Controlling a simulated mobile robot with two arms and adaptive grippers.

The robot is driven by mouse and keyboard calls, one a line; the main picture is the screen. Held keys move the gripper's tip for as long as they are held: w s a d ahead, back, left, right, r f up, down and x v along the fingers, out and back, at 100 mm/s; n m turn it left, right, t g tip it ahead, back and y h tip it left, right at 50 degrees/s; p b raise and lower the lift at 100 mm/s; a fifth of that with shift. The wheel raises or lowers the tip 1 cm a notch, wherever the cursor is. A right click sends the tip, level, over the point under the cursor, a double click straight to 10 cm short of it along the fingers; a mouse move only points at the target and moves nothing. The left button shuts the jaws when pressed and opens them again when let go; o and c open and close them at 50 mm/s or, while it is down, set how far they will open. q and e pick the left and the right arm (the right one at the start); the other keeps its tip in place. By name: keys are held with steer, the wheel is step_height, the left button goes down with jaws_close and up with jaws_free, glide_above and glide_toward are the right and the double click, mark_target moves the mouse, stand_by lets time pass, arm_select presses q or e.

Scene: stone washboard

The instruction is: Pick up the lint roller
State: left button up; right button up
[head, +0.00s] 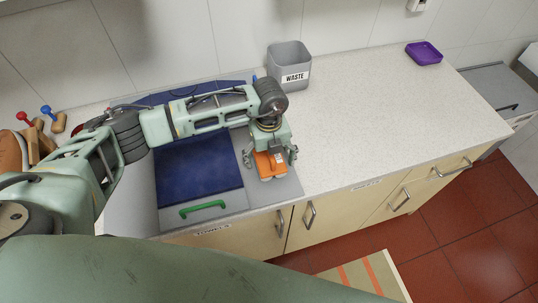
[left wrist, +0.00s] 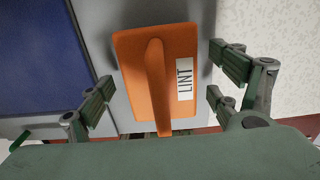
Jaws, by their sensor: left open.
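The lint roller is an orange block with a raised bar-like handle and a white LINT label. In the head view the lint roller (head: 266,167) lies on the grey strip right of the blue panel. In the left wrist view the lint roller (left wrist: 132,70) fills the middle, its handle running down the picture. My left gripper (head: 269,158) is open above it, fingers apart on its left and right sides. In the left wrist view the left gripper's fingers (left wrist: 160,85) show gaps to both sides of the block. My right gripper is not in view.
The blue panel (head: 198,170) with a green handle (head: 203,209) is left of the roller. A grey WASTE bin (head: 289,68) stands behind, against the wall. A purple tray (head: 424,53) sits far right. The pale counter (head: 370,115) between is clear.

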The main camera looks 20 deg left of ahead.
arm_select(q)
steer(key=shift+f, duration=0.55)
steer(key=c, duration=1.3)
